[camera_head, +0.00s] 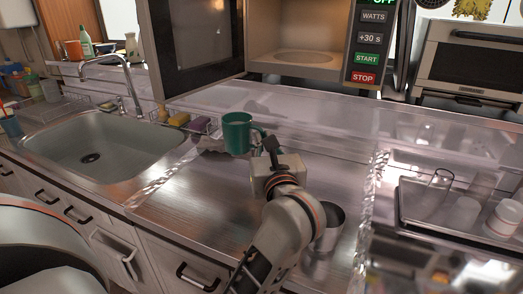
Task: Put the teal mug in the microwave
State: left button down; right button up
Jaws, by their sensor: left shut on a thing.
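The teal mug (236,134) is upright over the middle of the counter, its handle toward the right. My left gripper (265,143) reaches in from the front and is shut on the mug at its handle side. The fingertips are partly hidden, and I cannot tell whether the mug's base touches the surface. The microwave (348,72) stands behind the mug. Its door (199,45) is swung open to the left, and its cavity, with a round plate on the floor, looks empty.
A metal cup (331,230) stands right of my forearm. A rack with glasses (439,185) is at the right. The sink (85,150) with its faucet (125,85) is at the left, with sponges (179,118) nearby. A clear raised shelf (330,115) spans the counter before the microwave.

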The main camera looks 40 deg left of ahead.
pick_arm(q)
notch_tip(320, 180, up, 6)
jog(key=p, duration=0.1)
jog(key=shift+p, duration=0.3)
